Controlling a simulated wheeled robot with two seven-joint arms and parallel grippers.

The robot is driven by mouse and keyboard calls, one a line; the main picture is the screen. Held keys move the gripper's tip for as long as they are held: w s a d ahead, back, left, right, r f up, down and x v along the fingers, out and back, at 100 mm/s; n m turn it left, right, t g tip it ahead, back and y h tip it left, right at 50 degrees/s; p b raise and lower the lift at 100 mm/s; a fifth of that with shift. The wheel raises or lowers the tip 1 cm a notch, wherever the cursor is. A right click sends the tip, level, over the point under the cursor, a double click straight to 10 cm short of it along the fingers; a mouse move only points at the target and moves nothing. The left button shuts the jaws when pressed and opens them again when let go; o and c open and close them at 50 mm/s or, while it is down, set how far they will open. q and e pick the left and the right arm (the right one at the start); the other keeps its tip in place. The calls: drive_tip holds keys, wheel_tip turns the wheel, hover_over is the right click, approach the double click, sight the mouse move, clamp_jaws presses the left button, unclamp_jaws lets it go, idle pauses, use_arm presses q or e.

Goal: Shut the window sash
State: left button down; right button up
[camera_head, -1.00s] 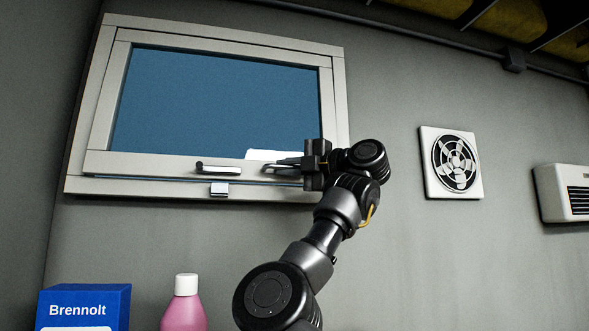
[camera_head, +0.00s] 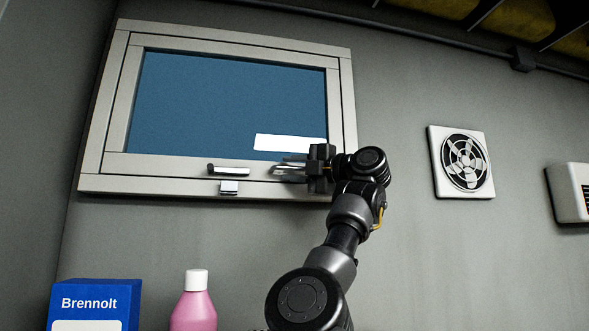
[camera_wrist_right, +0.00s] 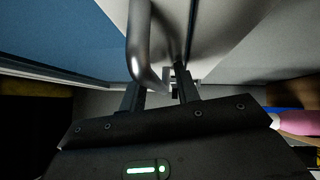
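The window sash (camera_head: 135,160) is a pale frame around blue glass, hinged in a larger pale frame (camera_head: 92,165) on the wall. In the head view its lower edge looks flush with the frame, with no gap that I can make out. My right gripper (camera_head: 284,170) is at the right part of the bottom rail, right of the handle. In the right wrist view its fingers (camera_wrist_right: 158,92) are apart, close to a curved metal bar (camera_wrist_right: 138,40). My left gripper is out of view.
A blue Brennolt box (camera_head: 95,303) and a pink bottle (camera_head: 194,308) with a white cap stand below the window. A wall fan (camera_head: 463,163) and a white heater unit (camera_head: 570,193) are to the right. The wall between window and fan is free.

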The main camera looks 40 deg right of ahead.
drive_tip(key=shift+s+d+f, duration=0.15)
drive_tip(key=shift+s, duration=0.05)
drive_tip(key=b+v, duration=0.6)
drive_tip(key=v, duration=0.4)
drive_tip(key=shift+s, duration=0.15)
